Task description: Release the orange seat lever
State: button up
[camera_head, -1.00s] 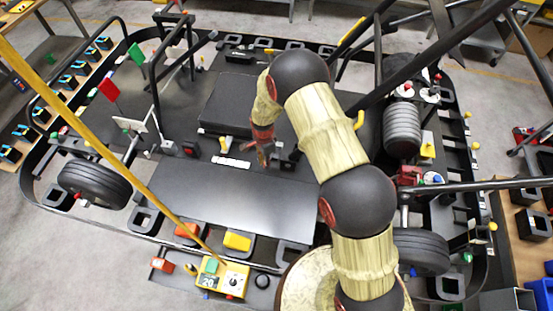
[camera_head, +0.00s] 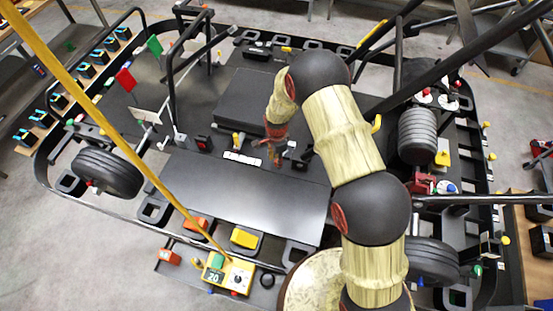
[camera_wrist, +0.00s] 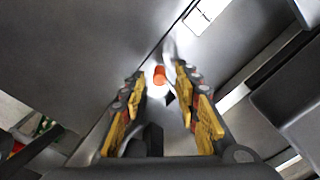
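The orange seat lever (camera_wrist: 159,76) shows in the wrist view as a small orange end between and just beyond my fingertips. My gripper (camera_wrist: 161,82) is open, with one yellow-and-black finger on each side of the orange end and a visible gap. I cannot tell whether either finger touches it. In the head view my gripper (camera_head: 277,153) points down at the front edge of the black seat (camera_head: 240,92), right of a white label (camera_head: 241,157). There, the lever is hidden by my gripper or too small to tell.
A dark flat panel (camera_head: 245,200) lies in front of the seat. A black tubular frame (camera_head: 158,70) rises at left, and a yellow pole (camera_head: 100,123) crosses the view. A ribbed grey cylinder (camera_head: 417,136) is at right.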

jog(key=shift+r, duration=0.1)
notch_tip(320, 180, up, 12)
dwell(0.6)
jog(key=shift+c, duration=0.5)
